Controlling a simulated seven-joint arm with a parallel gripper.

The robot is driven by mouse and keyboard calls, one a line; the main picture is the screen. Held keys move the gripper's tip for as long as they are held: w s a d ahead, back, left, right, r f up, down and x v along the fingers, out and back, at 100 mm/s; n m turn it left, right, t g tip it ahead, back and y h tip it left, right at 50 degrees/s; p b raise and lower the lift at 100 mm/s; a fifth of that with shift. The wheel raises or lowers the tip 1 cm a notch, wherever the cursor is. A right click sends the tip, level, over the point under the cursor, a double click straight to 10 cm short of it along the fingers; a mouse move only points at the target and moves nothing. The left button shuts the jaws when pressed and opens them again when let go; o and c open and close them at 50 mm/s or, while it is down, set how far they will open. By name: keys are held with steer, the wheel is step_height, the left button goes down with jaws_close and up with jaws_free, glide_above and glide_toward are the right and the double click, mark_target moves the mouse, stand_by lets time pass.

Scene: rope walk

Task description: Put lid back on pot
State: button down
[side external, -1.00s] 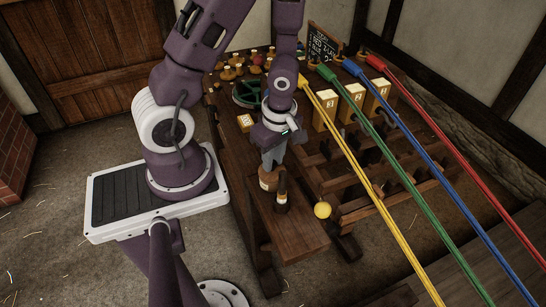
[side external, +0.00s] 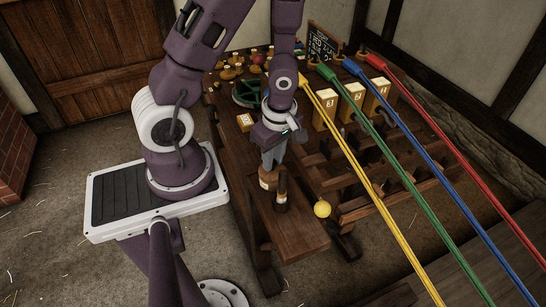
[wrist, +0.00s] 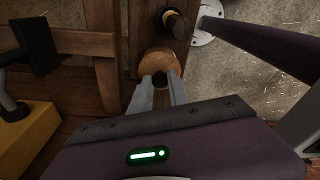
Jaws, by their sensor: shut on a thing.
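A brown pot (side external: 267,183) with a pale label stands on the near part of the dark wooden bench, under my gripper. My gripper (side external: 271,164) points down over it. In the wrist view, the round wooden lid (wrist: 155,62) lies at the fingertips, and my gripper (wrist: 160,82) is shut on its dark knob (wrist: 159,80). My fingers hide part of the lid. I cannot tell whether the lid rests on the pot's rim or hangs just above it.
A dark upright bottle-like piece (side external: 281,190) stands close beside the pot, also in the wrist view (wrist: 175,24). A yellow ball (side external: 322,209) hangs at the bench's right side. Numbered yellow boxes (side external: 351,103) and coloured ropes (side external: 390,160) are at right. The bench's near end (side external: 300,238) is clear.

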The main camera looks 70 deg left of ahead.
steer(key=shift+f, duration=0.15)
stand_by(0.4)
steer(key=c, duration=0.7)
jaws_free()
steer(key=shift+r, duration=3.5)
jaws_close()
steer(key=shift+f, duration=0.1)
